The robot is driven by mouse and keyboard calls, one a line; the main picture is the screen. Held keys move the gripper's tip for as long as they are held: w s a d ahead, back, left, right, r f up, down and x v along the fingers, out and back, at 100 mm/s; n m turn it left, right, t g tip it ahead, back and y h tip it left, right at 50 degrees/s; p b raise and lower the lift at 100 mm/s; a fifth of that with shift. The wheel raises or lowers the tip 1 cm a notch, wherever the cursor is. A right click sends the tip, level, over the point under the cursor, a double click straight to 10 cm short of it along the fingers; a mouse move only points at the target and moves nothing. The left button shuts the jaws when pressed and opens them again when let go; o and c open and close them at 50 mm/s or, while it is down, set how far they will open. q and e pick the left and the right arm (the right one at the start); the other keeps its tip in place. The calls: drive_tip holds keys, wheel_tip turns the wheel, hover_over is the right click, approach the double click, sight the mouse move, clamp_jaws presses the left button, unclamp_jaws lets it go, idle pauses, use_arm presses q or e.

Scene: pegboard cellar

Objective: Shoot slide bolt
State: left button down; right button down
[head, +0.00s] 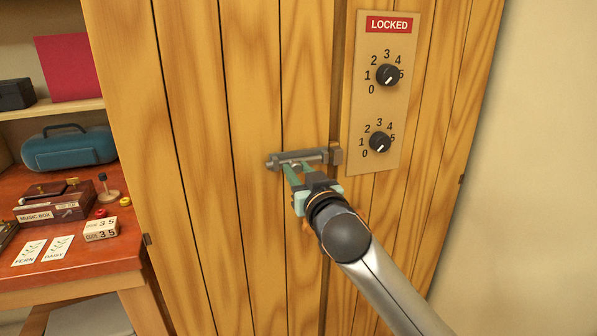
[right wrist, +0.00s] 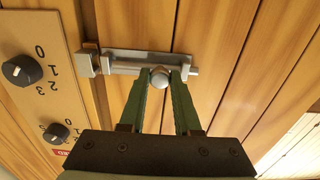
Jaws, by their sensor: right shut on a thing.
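A grey metal slide bolt (head: 305,157) is mounted level on the wooden door, with its catch (head: 337,155) just to its right across the door's edge. In the right wrist view the bolt (right wrist: 128,58) and its catch (right wrist: 86,62) show from the other way up. My right gripper (head: 291,169) is at the bolt, its green fingers on either side of the round knob (right wrist: 159,78), shut on it. The bar's tail sticks out on the side away from the catch. I cannot tell whether its tip sits inside the catch. My left gripper is out of view.
A panel (head: 369,112) with a red LOCKED sign (head: 389,25) and two black dials (head: 387,75) is right of the door edge, above my right arm. A red-topped bench (head: 85,262) with a music box (head: 55,206) and a blue case (head: 70,150) is at left.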

sight(315, 160)
idle(0.3)
drive_tip(key=shift+w+d, duration=0.15)
drive_tip(key=shift+d, duration=0.25)
drive_tip(key=d+p, duration=0.1)
drive_tip(key=d, duration=0.1)
drive_tip(key=w+d+p, duration=0.1)
drive_tip(key=shift+w+d, duration=0.1)
drive_tip(key=shift+d, duration=0.4)
drive_tip(key=c, duration=0.6)
unclamp_jaws()
drive_tip(key=shift+d, duration=0.1)
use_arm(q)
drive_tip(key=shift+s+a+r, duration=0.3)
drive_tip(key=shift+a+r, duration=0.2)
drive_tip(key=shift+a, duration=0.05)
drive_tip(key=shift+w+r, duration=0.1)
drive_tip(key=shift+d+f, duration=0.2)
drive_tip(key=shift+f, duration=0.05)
use_arm(e)
drive_tip(key=v, duration=1.2)
drive_tip(key=shift+s, duration=0.25)
